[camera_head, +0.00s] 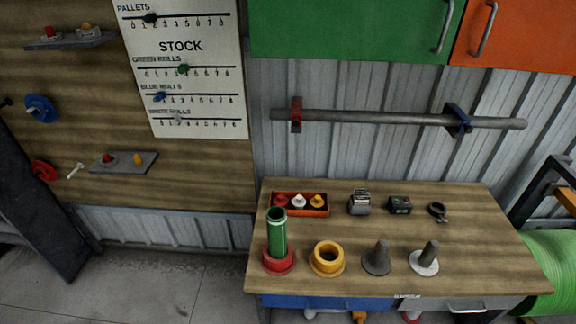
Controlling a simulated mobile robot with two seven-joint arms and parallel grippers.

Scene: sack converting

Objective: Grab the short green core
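A short green core (277,233) stands upright at the left of the wooden workbench (470,213). It is a hollow green tube, and its lower end is at a red flanged base (278,263); I cannot tell whether it sits in or behind that base. Its open top overlaps the left end of a small red tray in the picture. Neither of my grippers is in view.
Beside the core stand a yellow ring (327,260), a dark peg (377,258) and a peg on a white base (425,260). Behind are a red tray (318,211) of knobs and several small devices. A grey bar (390,118) hangs above. A green roll (556,268) is at right.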

